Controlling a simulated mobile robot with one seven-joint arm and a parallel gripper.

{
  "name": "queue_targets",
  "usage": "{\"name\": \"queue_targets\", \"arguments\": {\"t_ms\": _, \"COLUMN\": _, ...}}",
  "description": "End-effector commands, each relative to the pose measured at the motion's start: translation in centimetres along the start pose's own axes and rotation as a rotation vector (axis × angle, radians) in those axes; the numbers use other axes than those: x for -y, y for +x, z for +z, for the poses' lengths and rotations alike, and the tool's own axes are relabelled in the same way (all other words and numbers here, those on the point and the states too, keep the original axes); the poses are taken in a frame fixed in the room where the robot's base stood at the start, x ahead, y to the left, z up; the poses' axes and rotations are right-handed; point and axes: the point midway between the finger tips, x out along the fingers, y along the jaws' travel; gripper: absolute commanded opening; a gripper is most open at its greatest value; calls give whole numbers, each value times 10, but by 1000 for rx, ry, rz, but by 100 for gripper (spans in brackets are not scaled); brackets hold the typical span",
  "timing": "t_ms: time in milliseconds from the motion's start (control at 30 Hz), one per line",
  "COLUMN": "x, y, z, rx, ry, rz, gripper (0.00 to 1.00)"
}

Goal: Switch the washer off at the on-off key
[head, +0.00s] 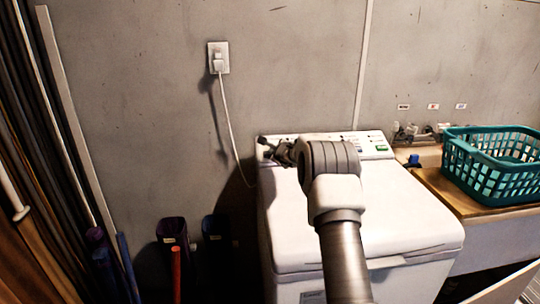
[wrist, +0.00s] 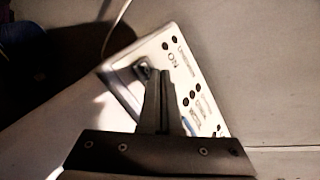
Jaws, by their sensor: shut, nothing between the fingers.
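The white top-loading washer (head: 350,225) stands against the wall with its lid down. Its control panel (head: 375,143) runs along the back of the top. My gripper (head: 277,151) is at the left end of this panel, partly hidden behind my wrist. In the wrist view the shut, empty fingers (wrist: 158,76) reach over the panel (wrist: 188,75), which has several dark round marks and printed labels. A dark square spot (wrist: 144,70) lies right by the fingertips. I cannot tell whether the tips touch it, or whether it is the on-off key.
A teal basket (head: 490,165) sits on a wooden-topped counter (head: 450,190) right of the washer, with taps behind. A plug in a wall outlet (head: 218,58) has a white cord running down behind the washer. Dark bins (head: 172,232) and long poles stand at the left.

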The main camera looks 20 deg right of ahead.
Motion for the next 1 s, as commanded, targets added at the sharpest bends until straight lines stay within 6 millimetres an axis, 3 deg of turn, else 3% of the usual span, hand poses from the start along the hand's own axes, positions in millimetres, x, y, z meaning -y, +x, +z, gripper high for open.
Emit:
{"name": "queue_targets", "arguments": {"t_ms": 367, "x": 4, "y": -3, "z": 4, "rx": 4, "ry": -1, "rz": -3, "gripper": 0}}
{"name": "queue_targets", "arguments": {"t_ms": 1000, "x": 29, "y": -38, "z": 29, "rx": 4, "ry": -1, "rz": -3, "gripper": 0}}
